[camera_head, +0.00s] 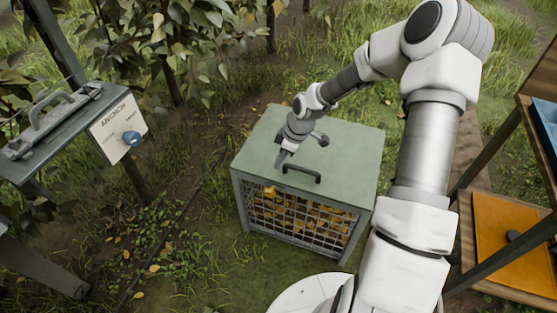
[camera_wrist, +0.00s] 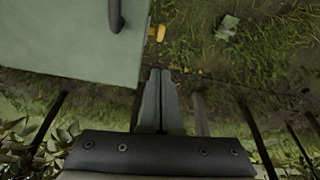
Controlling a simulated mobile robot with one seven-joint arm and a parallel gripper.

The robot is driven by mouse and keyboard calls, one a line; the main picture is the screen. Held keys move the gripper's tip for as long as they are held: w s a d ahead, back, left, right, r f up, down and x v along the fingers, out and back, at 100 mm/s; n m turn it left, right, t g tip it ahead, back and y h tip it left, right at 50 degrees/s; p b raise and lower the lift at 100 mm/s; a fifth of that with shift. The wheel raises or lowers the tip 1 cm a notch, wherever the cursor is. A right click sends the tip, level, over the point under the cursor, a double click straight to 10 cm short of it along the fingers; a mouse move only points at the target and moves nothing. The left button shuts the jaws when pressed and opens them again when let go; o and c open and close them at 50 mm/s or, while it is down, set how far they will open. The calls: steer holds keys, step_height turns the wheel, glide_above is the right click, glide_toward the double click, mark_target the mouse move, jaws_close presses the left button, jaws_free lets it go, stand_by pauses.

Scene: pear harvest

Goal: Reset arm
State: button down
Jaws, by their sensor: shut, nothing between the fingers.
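My arm reaches across the head view from the right. My gripper (camera_head: 284,158) hangs over the left part of the green lid of a box, close to the lid's black handle. In the wrist view my gripper (camera_wrist: 160,76) points forward with its two fingers together and nothing between them. The box lid (camera_head: 345,150) is closed flat. It also shows at the upper left of the wrist view (camera_wrist: 60,45). I cannot tell whether the fingertips touch the lid.
The box has a wire mesh front (camera_head: 300,220) with yellow-brown things behind it. The black handle (camera_head: 302,172) stands up from the lid. A control panel with a blue knob (camera_head: 132,139) is at left. A wooden rack with an orange panel (camera_head: 510,240) is at right. Grass lies between.

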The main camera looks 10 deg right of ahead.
steer(key=s+d+r+m+t+h, duration=0.1)
steer(key=s+r+m+h, duration=0.3)
steer(key=r, duration=0.7)
steer(key=s+r+m+t+y, duration=0.1)
steer(key=s+r+m+t, duration=0.1)
steer(key=s+r, duration=0.6)
steer(key=s+d+r+m+t+h, duration=0.1)
steer(key=s+r+m+h, duration=0.15)
steer(key=r, duration=1.05)
steer(key=s+a+m+y, duration=0.15)
steer(key=s+m, duration=0.25)
steer(key=s, duration=0.7)
step_height(320, 180, up, 16)
steer(key=p, duration=1.7)
steer(key=shift+s+r+y, duration=0.2)
steer(key=shift+s+y, duration=0.05)
steer(key=shift+y, duration=0.15)
steer(key=shift+d+m, duration=0.1)
steer(key=shift+m, duration=0.15)
